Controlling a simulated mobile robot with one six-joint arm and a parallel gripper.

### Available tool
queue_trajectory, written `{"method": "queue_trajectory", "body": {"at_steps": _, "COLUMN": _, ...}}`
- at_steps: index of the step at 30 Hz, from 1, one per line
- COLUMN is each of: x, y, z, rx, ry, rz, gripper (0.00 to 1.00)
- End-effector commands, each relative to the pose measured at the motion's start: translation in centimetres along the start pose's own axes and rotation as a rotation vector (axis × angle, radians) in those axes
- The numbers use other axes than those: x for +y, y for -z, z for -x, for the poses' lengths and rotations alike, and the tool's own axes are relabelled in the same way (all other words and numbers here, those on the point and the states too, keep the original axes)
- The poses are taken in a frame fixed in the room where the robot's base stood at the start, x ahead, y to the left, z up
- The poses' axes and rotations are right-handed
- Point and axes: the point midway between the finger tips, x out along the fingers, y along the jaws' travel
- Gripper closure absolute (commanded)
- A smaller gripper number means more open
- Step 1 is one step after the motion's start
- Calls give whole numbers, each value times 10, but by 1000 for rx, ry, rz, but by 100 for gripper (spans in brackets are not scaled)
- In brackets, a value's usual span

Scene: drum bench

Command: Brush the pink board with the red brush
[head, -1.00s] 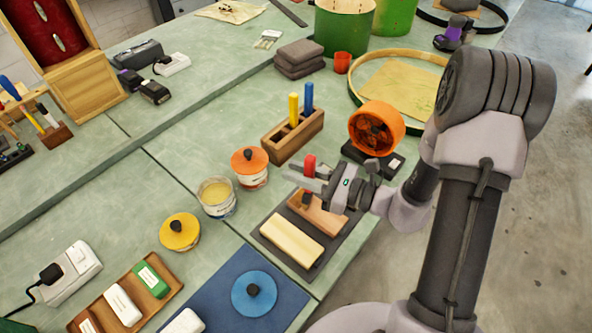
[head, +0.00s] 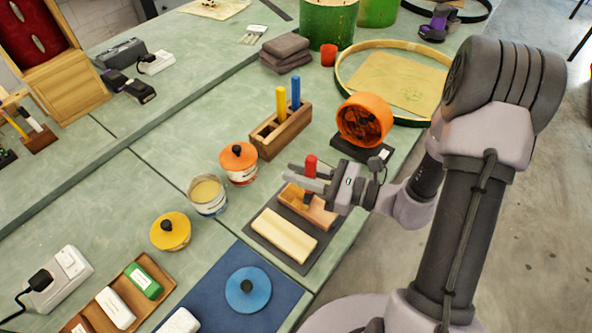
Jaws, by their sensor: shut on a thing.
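My gripper (head: 318,182) is shut on the red brush (head: 311,163), held upright with its red handle above the fingers and its dark lower end below. The brush's lower end is over the pinkish-tan board (head: 322,217), near its middle; whether it touches cannot be told. The left end of this board looks paler than the rest. The fingers hide part of the board. A cream board (head: 283,235) lies beside it, and both rest on a dark mat (head: 253,236).
A wooden block (head: 265,148) holds a yellow and a blue brush. An orange round device (head: 364,120) stands behind my gripper. An open jar (head: 207,194), an orange-lidded jar (head: 239,163) and a yellow lid (head: 170,232) are left. A blue lid (head: 248,290) lies on a blue mat in front.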

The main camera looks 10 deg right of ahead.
Motion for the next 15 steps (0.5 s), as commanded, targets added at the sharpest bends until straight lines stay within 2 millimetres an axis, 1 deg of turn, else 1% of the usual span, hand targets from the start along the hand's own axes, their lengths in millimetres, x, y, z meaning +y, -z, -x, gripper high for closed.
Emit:
{"method": "queue_trajectory", "body": {"at_steps": 5, "x": 0, "y": 0, "z": 3, "rx": 0, "ry": 1, "rz": 0, "gripper": 100}}
{"method": "queue_trajectory", "body": {"at_steps": 15, "x": 5, "y": 1, "z": 21, "rx": 0, "ry": 2, "rz": 0, "gripper": 100}}
